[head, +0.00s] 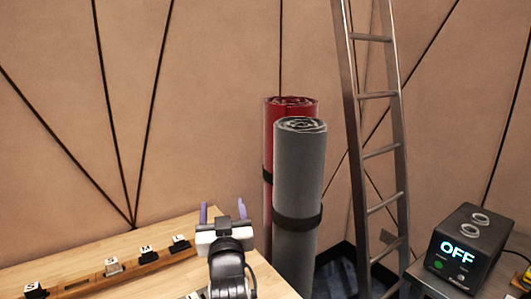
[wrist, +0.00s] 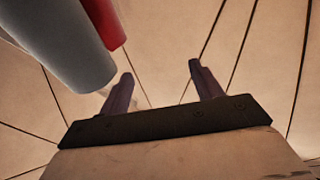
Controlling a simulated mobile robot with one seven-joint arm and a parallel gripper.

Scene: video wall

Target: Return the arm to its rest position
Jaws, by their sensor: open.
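My gripper (head: 223,212) is at the lower middle of the head view, raised over the right end of the wooden table (head: 160,278). Its two purple fingers point up and stand apart, with nothing between them. In the wrist view my gripper (wrist: 157,85) is open and empty, with the tan wall behind it. My arm runs down out of the bottom of the head view, and most of it is hidden.
Grey (head: 298,180) and red (head: 268,130) rolls stand right of my gripper. A ladder (head: 378,150) leans further right. A wooden rail (head: 75,285) with several white-topped blocks lies on the table's left.

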